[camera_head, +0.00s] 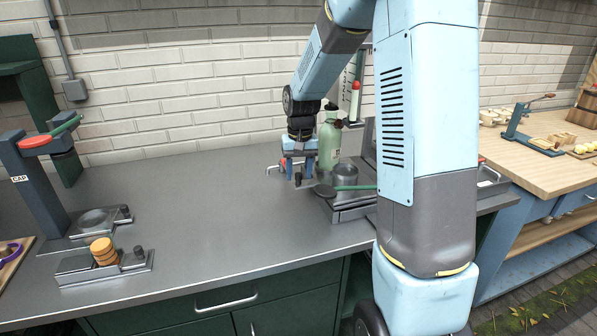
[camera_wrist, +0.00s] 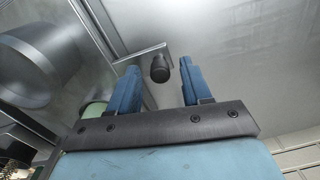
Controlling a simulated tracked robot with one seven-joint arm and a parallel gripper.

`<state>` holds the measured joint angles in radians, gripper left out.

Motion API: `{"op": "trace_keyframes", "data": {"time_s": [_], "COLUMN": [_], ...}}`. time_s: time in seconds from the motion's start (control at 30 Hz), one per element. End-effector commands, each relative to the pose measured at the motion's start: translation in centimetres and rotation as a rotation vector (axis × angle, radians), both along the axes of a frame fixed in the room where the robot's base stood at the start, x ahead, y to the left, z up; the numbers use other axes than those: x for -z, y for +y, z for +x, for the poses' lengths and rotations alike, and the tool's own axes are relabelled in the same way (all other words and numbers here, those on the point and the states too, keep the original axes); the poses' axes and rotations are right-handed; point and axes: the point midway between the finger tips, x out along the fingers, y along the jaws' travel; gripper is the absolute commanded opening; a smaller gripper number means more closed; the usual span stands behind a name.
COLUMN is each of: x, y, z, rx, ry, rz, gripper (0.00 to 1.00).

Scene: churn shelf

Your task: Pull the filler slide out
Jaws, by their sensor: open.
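The filler station (camera_head: 350,214) is a grey metal unit on the bench, just right of my gripper (camera_head: 296,178). A metal cup (camera_head: 345,174) with a green handle is at it. In the wrist view, a metal plate edge, which looks like the filler slide (camera_wrist: 138,56), ends at a dark round knob (camera_wrist: 159,71). My gripper's two blue fingers (camera_wrist: 158,84) are open and point down. The knob shows in the gap between the fingertips; whether it lies fully between them or just beyond, and whether anything touches, I cannot tell.
A green bottle (camera_head: 328,142) stands close behind my gripper. On the left are a capping press (camera_head: 45,185) and a metal slide with orange discs (camera_head: 103,251). The bench (camera_head: 215,215) between is clear. A wooden table (camera_head: 540,165) stands at right.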

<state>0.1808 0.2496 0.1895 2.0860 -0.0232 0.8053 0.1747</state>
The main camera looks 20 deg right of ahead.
Motion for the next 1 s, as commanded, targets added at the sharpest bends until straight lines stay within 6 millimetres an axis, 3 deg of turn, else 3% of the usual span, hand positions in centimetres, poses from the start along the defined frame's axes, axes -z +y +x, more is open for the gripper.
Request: {"op": "trace_keyframes", "data": {"time_s": [0.27,0.8,1.0], "x": [0.13,0.1,0.09], "y": [-0.02,-0.07,-0.08], "z": [-0.01,0.0,0.0], "rx": [0.001,0.001,0.002], "ry": [0.0,0.0,0.0], "rz": [0.0,0.0,0.0], "gripper": [0.49,0.0,0.0]}}
